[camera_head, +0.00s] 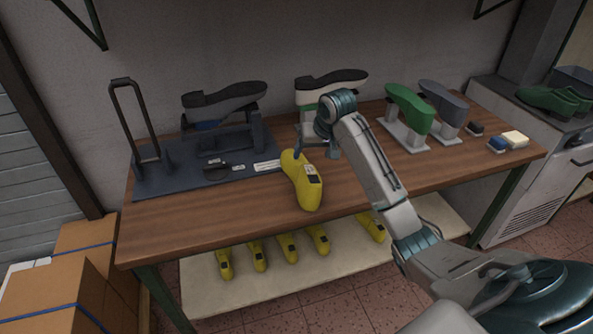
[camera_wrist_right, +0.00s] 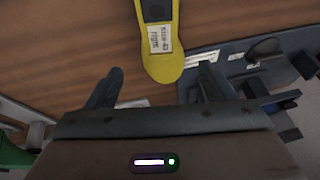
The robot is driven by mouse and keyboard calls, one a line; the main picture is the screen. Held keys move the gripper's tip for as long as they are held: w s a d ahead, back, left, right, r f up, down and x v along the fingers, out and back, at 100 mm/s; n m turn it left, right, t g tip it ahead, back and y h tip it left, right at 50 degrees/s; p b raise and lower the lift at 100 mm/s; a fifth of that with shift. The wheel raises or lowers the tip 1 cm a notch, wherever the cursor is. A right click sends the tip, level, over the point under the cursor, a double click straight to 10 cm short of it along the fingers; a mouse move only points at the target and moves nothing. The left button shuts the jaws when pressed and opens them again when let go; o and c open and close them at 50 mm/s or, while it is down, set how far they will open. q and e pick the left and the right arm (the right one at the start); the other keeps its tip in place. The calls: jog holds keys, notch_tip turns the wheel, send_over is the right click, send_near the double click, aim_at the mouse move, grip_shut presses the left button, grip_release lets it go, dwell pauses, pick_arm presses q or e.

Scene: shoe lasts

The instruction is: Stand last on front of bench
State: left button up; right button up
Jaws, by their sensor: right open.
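A yellow shoe last (camera_head: 304,187) with a pale label and a dark patch is on the front part of the wooden bench (camera_head: 175,223). My left gripper is not in view.
Several yellow lasts (camera_head: 288,247) stand on the lower shelf (camera_head: 210,302). A dark stand with a sole (camera_head: 225,97) is at the back left. Green (camera_head: 410,108) and grey (camera_head: 444,103) shoe forms stand at the right. The bench front is clear either side of the last.

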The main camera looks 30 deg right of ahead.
aim_at(309, 165)
jog(key=f, duration=0.3)
jog(key=shift+w+p, duration=0.25)
jog(key=shift+p, duration=0.05)
jog(key=shift+w+f, duration=0.1)
jog(key=shift+f, duration=0.2)
jog(key=p+x, duration=0.1)
jog(key=x, duration=0.3)
jog(key=shift+w+a+f+p, duration=0.1)
jog(key=shift+a+f+p, duration=0.1)
jog(key=shift+p, duration=0.15)
jog(key=shift+w+f, duration=0.1)
jog(key=shift+f, duration=0.25)
jog(key=shift+w+f, duration=0.15)
jog(key=shift+f, duration=0.05)
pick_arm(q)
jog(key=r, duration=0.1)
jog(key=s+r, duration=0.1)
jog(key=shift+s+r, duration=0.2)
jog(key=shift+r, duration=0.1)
pick_arm(e)
jog(key=c, duration=0.6)
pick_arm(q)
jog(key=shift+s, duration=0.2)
pick_arm(e)
jog(key=shift+r, duration=0.1)
grip_shut()
